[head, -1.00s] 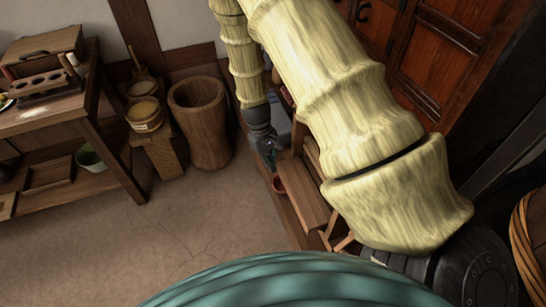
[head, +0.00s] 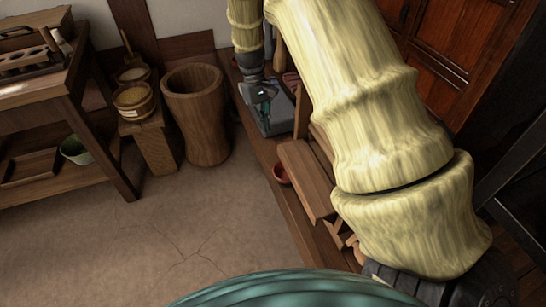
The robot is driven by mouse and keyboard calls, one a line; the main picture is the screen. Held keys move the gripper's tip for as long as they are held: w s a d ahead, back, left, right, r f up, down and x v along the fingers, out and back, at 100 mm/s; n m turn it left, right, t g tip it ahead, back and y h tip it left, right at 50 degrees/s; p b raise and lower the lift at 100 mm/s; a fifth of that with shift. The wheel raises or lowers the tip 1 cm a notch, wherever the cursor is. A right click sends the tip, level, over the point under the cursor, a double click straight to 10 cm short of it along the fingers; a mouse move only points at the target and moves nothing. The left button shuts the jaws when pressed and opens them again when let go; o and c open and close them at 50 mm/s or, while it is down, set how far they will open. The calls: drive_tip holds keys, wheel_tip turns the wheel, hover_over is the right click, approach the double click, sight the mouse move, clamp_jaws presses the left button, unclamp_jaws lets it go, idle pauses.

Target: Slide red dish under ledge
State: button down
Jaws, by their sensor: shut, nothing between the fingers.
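The small red dish (head: 280,174) sits on the low wooden platform at the left edge of the wooden ledge (head: 306,183). The ledge hides part of its right side, so part of the dish appears to be under it. My gripper (head: 265,110) is farther back, over a grey block, apart from the dish. Its teal fingers look small and shut, with nothing seen in them. My pale arm covers much of the area right of the ledge.
The grey block (head: 272,122) stands on the platform behind the dish. A wooden tub (head: 196,115) and a stand (head: 153,148) with small buckets are to the left. A workbench (head: 80,115) is at the far left. The floor in front is clear.

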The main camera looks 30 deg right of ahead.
drive_tip(key=b, duration=0.3)
approach(274, 163)
drive_tip(key=f, duration=0.2)
drive_tip(key=w+f, duration=0.1)
drive_tip(key=f, duration=0.2)
drive_tip(key=shift+w+f, duration=0.15)
drive_tip(key=s, duration=0.1)
drive_tip(key=s+b, duration=0.1)
drive_tip(key=shift+s+f+b, duration=0.3)
drive_tip(key=shift+s, duration=0.1)
drive_tip(key=shift+s+a, duration=0.1)
drive_tip(key=shift+s, duration=0.6)
drive_tip(key=shift+r, duration=0.1)
